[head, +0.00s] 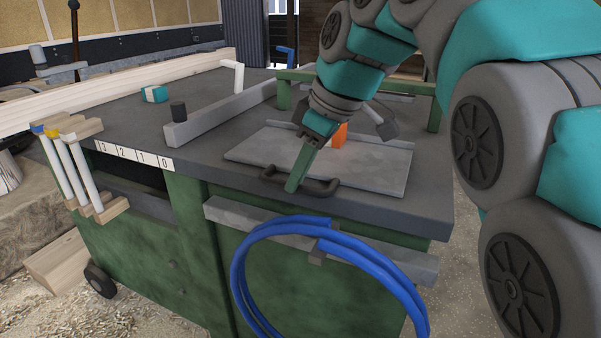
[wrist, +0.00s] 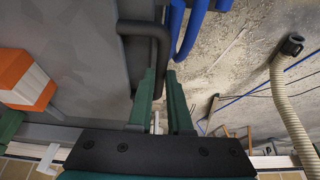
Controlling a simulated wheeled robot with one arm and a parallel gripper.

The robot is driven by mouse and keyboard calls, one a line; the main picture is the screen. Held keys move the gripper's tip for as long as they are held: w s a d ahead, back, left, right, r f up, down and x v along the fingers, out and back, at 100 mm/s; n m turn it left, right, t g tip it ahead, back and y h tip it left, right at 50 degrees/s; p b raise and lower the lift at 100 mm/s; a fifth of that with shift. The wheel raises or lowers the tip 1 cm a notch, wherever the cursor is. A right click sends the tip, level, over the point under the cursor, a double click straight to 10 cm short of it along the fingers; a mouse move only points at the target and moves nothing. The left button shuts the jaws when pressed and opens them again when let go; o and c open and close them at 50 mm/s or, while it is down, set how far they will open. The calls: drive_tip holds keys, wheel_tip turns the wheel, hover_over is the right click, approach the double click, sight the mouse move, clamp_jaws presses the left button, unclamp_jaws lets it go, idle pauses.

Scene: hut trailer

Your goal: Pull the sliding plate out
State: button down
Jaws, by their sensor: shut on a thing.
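The sliding plate (head: 255,150) is a flat light grey slab on the dark top of the green bench, near its front right edge. A dark U-shaped handle (head: 325,188) sticks out from its front side. My gripper (head: 292,187) reaches down to the handle from above, its green fingers shut on the handle bar. In the wrist view the handle (wrist: 143,28) runs down between the two fingertips (wrist: 161,75), and the plate (wrist: 75,50) fills the left. The far finger is mostly hidden in the head view.
An orange and white block (head: 340,137) stands behind my gripper by the plate. A blue hose loop (head: 237,280) hangs on the bench front below the handle. A grey bar (head: 215,115) and a teal and white block (head: 154,94) lie to the left.

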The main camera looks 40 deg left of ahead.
drive_tip(key=c, duration=0.8)
unclamp_jaws()
drive_tip(key=shift+c, duration=0.2)
drive_tip(key=p+v, duration=0.2)
drive_tip(key=v, duration=0.5)
drive_tip(key=shift+a, duration=0.1)
drive_tip(key=shift+d+r+p, duration=0.25)
drive_tip(key=shift+r+p, duration=0.15)
drive_tip(key=shift+f, duration=0.1)
